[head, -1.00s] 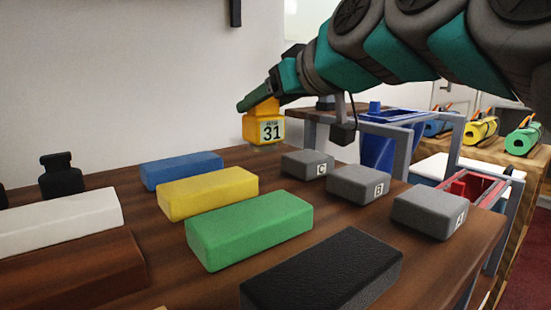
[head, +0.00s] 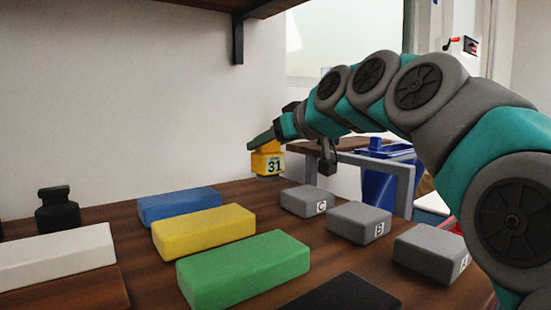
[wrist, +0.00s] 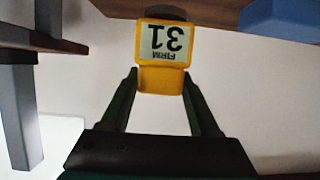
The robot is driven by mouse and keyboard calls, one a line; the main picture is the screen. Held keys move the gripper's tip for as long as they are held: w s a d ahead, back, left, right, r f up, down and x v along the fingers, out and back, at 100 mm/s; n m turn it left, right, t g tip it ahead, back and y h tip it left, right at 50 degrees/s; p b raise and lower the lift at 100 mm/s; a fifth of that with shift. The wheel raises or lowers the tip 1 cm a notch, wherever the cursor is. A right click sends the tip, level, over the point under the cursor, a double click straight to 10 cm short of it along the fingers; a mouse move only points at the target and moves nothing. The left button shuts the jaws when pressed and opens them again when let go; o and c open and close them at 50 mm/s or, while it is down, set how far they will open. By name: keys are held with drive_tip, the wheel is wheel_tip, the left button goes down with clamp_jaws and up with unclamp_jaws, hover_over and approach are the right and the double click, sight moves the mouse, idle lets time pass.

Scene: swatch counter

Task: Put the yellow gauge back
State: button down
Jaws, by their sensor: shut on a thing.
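The yellow gauge (head: 267,160) has a pale label reading "31" in the head view. My gripper (head: 262,142) is shut on its top and holds it up above the far part of the wooden counter. In the wrist view the gauge (wrist: 162,62) sits between the two fingers of my gripper (wrist: 161,85), and its label, reading "FIRM 31", appears upside down. A dark part shows at the gauge's far end. Grey blocks marked C (head: 307,201), B (head: 359,222) and A (head: 431,252) stand in a row on the counter.
Blue (head: 178,206), yellow (head: 204,231) and green (head: 244,268) blocks lie on the counter (head: 130,270), with a black block (head: 343,293) in front. A white block (head: 57,256) and a black bottle-shaped item (head: 57,209) are at left. A blue bin (head: 378,188) stands behind. A shelf (head: 215,8) hangs overhead.

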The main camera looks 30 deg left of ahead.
sight(270, 157)
drive_tip(key=shift+w+a+f, duration=0.1)
drive_tip(key=shift+w+a, duration=0.2)
drive_tip(key=shift+w, duration=0.45)
drive_tip(key=shift+w+a+f, duration=0.1)
drive_tip(key=shift+w+a, duration=0.2)
drive_tip(key=shift+w, duration=0.4)
drive_tip(key=shift+f, duration=1.7)
drive_tip(key=shift+f+b, duration=0.2)
drive_tip(key=shift+b, duration=0.2)
drive_tip(key=shift+c, duration=0.6)
unclamp_jaws()
drive_tip(key=shift+r, duration=0.1)
drive_tip(key=shift+r+p, duration=0.2)
drive_tip(key=shift+p, duration=0.1)
drive_tip(key=v, duration=1.2)
